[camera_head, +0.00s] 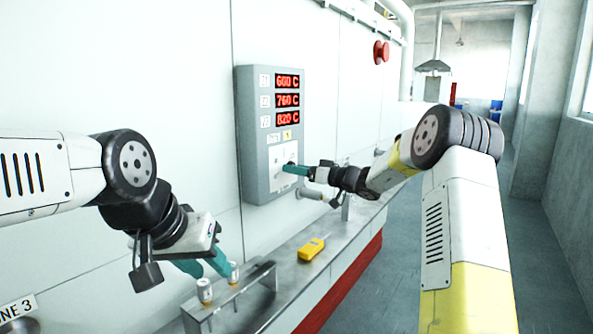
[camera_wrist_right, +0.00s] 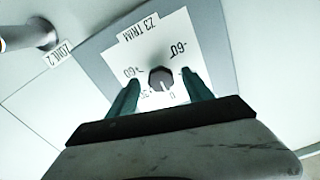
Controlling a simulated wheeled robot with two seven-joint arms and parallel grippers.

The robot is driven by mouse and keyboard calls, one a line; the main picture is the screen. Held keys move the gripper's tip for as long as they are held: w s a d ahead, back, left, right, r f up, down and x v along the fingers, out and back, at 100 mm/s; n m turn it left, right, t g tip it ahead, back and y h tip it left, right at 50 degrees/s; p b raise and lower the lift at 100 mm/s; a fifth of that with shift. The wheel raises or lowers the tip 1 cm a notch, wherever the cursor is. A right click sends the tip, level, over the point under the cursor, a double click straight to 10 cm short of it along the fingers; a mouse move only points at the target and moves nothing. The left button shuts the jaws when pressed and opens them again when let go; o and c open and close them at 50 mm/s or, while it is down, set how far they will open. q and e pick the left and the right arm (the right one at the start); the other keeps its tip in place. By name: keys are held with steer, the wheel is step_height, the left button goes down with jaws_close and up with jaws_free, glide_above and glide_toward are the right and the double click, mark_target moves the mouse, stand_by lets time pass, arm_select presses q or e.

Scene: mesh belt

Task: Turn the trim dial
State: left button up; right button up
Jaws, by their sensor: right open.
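The trim dial (camera_wrist_right: 161,79) is a small dark round knob with a light pointer line, on a white plate (camera_wrist_right: 150,50) marked "Z3 TRIM" in the right wrist view. My right gripper (camera_wrist_right: 160,90) is open, its teal fingers on either side of the dial; I cannot tell whether they touch it. In the head view my right gripper (camera_head: 286,170) is at the lower part of the grey control panel (camera_head: 252,150) and hides the dial.
Red displays (camera_head: 287,100) on the panel read 600, 760 and 820 C. A yellow handheld device (camera_head: 311,249) lies on the metal ledge below. A pipe stub (camera_wrist_right: 25,35) juts out beside the panel.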

steer(key=shift+w+a, duration=0.1)
steer(key=shift+a, duration=0.05)
jaws_close()
stand_by(0.4)
steer(key=m, duration=2.3)
steer(key=shift+r+m, duration=0.1)
steer(key=shift+m, duration=0.3)
